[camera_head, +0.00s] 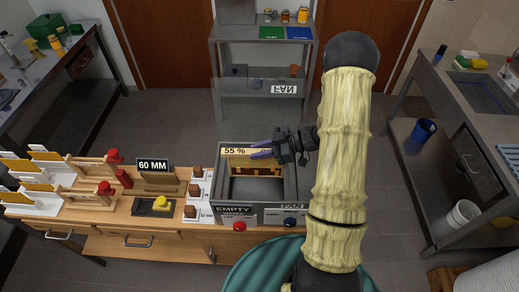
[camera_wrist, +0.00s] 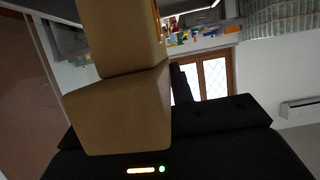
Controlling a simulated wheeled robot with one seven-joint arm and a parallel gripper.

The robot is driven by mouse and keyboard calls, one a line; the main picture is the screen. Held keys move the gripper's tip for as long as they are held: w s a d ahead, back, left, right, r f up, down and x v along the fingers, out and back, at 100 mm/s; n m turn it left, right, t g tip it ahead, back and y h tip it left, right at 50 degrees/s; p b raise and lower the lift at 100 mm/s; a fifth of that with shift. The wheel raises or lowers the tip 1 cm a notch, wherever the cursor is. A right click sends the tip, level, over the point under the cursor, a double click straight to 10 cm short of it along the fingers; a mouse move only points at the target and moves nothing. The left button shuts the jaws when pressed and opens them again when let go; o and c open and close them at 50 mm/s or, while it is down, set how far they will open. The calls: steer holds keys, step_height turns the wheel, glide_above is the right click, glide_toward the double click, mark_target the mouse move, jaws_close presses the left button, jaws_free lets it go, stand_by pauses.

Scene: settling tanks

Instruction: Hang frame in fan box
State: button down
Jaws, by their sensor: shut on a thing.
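The fan box is an open-topped grey box (camera_head: 291,184) on the bench, with the labels "EMPTY" and "FAN" along its front. The frame (camera_head: 240,164) is amber and wooden, in the rear part of the box opening. A pale strip (camera_head: 236,151) reading "55 %" runs along its top. My gripper (camera_head: 262,149) reaches in from the right over the box and is shut on the frame. Its fingers cover part of the strip. Whether the frame rests on the box or hangs from my gripper cannot be told.
A "60 MM" sign (camera_head: 153,164), a yellow-topped dark block (camera_head: 160,204) and wooden racks (camera_head: 92,168) stand left of the box. A grey shelf (camera_head: 262,58) stands behind, across clear floor.

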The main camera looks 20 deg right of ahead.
mark_target(260, 161)
steer(key=shift+f+b, duration=1.75)
steer(key=shift+f, duration=0.95)
steer(key=c, duration=1.1)
jaws_free()
steer(key=b+v, duration=0.5)
steer(key=v, duration=1.2)
steer(key=shift+d, duration=0.2)
